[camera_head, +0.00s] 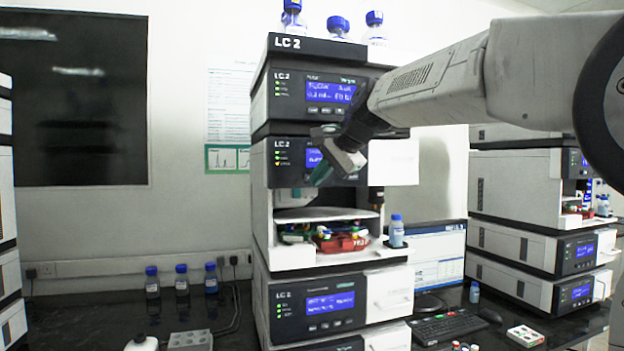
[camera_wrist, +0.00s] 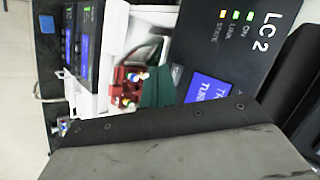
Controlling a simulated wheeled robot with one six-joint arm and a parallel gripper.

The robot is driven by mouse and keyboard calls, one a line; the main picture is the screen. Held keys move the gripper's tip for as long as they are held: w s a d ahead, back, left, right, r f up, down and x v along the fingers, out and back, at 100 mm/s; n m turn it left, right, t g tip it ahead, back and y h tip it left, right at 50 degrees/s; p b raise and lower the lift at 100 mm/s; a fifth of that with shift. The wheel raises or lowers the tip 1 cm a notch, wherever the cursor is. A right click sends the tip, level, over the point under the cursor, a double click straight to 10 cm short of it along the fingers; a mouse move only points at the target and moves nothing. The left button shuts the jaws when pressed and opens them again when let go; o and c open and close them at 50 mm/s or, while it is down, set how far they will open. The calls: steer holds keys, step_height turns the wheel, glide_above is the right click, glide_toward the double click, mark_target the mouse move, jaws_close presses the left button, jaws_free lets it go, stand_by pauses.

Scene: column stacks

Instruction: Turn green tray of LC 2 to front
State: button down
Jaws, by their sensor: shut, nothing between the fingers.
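The LC 2 stack (camera_head: 288,43) stands in the middle of the head view. Its sampler compartment is open, with a round carousel inside. A red tray (camera_head: 345,244) with colored vial caps faces the front of that compartment. A sliver of green tray (camera_head: 292,238) shows to its left, mostly hidden. My gripper (camera_head: 319,176), with green fingertips, is shut and empty in front of the stack, above and apart from the trays. In the wrist view the red tray (camera_wrist: 123,92) shows beyond my green fingers (camera_wrist: 158,88). I cannot make out the green tray there.
A small blue-capped bottle (camera_head: 396,231) stands on the compartment's right ledge. Blue-capped bottles (camera_head: 338,27) stand on top of the stack. A monitor (camera_head: 437,252) and keyboard (camera_head: 450,327) are at right, another stack (camera_head: 530,235) beyond. More bottles (camera_head: 182,280) stand at left.

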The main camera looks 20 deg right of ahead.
steer(key=s, duration=0.5)
stand_by(0.5)
stand_by(5.1)
steer(key=s+d+f+n+g+h, duration=0.1)
steer(key=s+f+n+g, duration=0.3)
steer(key=s+f, duration=1)
steer(key=s+d+f+n+g+h, duration=0.1)
steer(key=s+f+n, duration=0.6)
steer(key=s+f, duration=0.8)
steer(key=s+g+h, duration=0.1)
steer(key=s+g, duration=0.1)
steer(key=s, duration=0.5)
steer(key=shift+d+f+g+h, duration=0.15)
steer(key=shift+d+g+h, duration=0.2)
steer(key=shift+g+h, duration=0.05)
